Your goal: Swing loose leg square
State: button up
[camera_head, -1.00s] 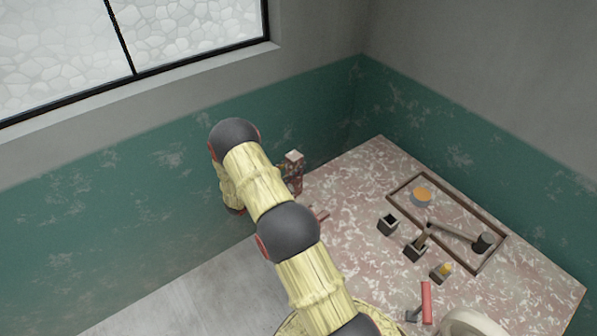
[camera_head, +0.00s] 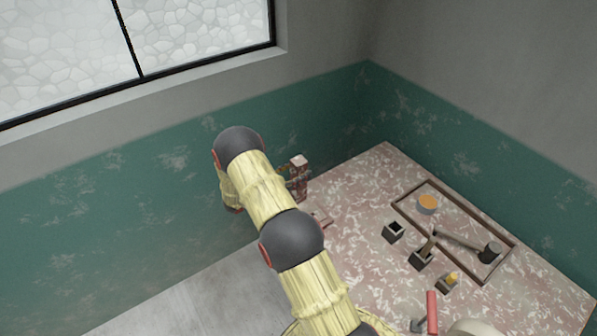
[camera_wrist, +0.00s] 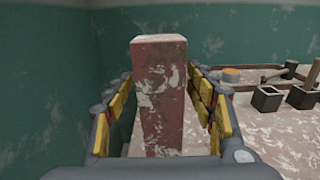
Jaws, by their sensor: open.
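A square-section post (camera_head: 299,180), worn red with white patches and a pale top, stands at the workbench's left edge near the green wall. I take it to be the loose leg. In the wrist view the post (camera_wrist: 162,100) stands upright, close in front of the camera. My gripper (camera_wrist: 163,88) is open, with one yellow-padded finger on each side of the post. A gap shows on the left; on the right the finger looks close, and I cannot tell whether it touches. The post's lower end is hidden. In the head view my arm covers most of the gripper.
The mottled pink workbench (camera_head: 365,215) carries a dark-framed tray (camera_head: 407,213) holding an orange-topped tub (camera_head: 427,204) and a mallet (camera_head: 488,252). Several small dark boxes, one of them an open box (camera_head: 393,232), and a red-handled tool (camera_head: 432,313) stand nearer. The green wall (camera_head: 170,190) is close behind the post.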

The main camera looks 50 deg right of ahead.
jog(key=v, duration=1.2)
dwell(0.6)
